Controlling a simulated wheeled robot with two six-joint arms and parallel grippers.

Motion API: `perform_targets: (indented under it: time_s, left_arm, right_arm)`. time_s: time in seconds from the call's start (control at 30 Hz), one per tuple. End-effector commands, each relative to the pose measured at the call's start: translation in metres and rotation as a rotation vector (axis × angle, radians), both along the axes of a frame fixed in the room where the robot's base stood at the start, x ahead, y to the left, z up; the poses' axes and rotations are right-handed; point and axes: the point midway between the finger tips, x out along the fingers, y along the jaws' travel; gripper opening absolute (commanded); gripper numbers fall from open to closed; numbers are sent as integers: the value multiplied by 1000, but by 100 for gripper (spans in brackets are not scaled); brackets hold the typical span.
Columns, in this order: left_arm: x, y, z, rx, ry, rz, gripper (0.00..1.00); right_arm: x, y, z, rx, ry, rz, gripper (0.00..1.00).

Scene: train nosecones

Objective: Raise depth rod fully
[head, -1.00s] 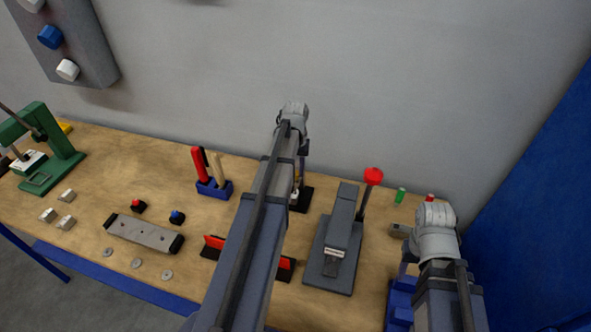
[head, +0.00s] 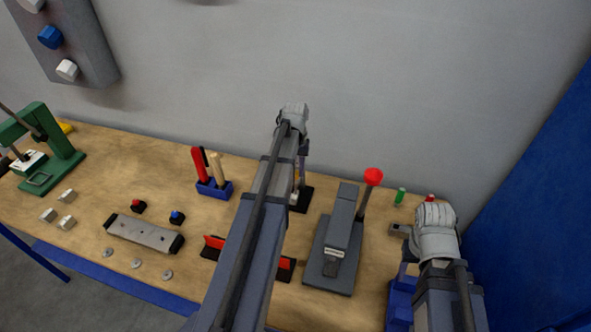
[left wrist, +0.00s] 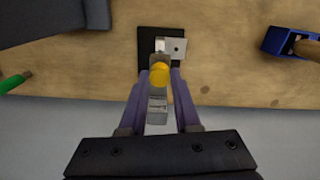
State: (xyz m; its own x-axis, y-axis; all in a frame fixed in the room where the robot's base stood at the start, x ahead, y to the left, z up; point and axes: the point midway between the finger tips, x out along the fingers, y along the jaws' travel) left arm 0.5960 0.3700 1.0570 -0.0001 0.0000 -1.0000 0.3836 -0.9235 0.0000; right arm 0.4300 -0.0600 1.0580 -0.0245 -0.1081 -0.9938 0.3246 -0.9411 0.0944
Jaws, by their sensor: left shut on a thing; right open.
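The exact contact is hard to see, and how high the rod stands cannot be told. In the head view my left arm hides most of the gauge; its black base (head: 303,203) shows. My right gripper (head: 404,268) is open, partly hidden by its wrist.
A grey press (head: 338,245) with a red-ball lever (head: 373,176) stands right of the gauge. A blue holder (head: 214,189) with red and wooden handles is at its left. A metal bar (head: 144,234) and a green press (head: 50,150) are further left. The wall is close behind.

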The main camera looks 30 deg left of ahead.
Motion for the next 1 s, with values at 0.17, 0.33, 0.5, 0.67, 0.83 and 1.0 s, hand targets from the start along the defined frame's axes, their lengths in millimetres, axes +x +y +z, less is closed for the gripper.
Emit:
perform_targets:
  time_s: [0.17, 0.33, 0.5, 0.67, 0.83, 1.0]
  left_arm:
    - [0, 0, 17, 0, 0, 0, 0]
    - [0, 0, 30, 0, 0, 0, 0]
    - [0, 0, 28, 0, -1, 0, 0]
    - [0, 0, 28, 0, -1, 0, 37]
    - [0, 0, 28, 0, -1, 0, 56]
    - [0, 0, 27, 0, 0, 0, 62]
  right_arm:
    - [0, 0, 17, 1, 0, -3, 50]
    - [0, 0, 30, 1, 0, -6, 50]
    - [0, 0, 28, 1, 0, -6, 50]
    - [0, 0, 28, 1, 0, -6, 50]
    - [0, 0, 28, 1, 0, -6, 50]
    - [0, 0, 28, 1, 0, -6, 50]
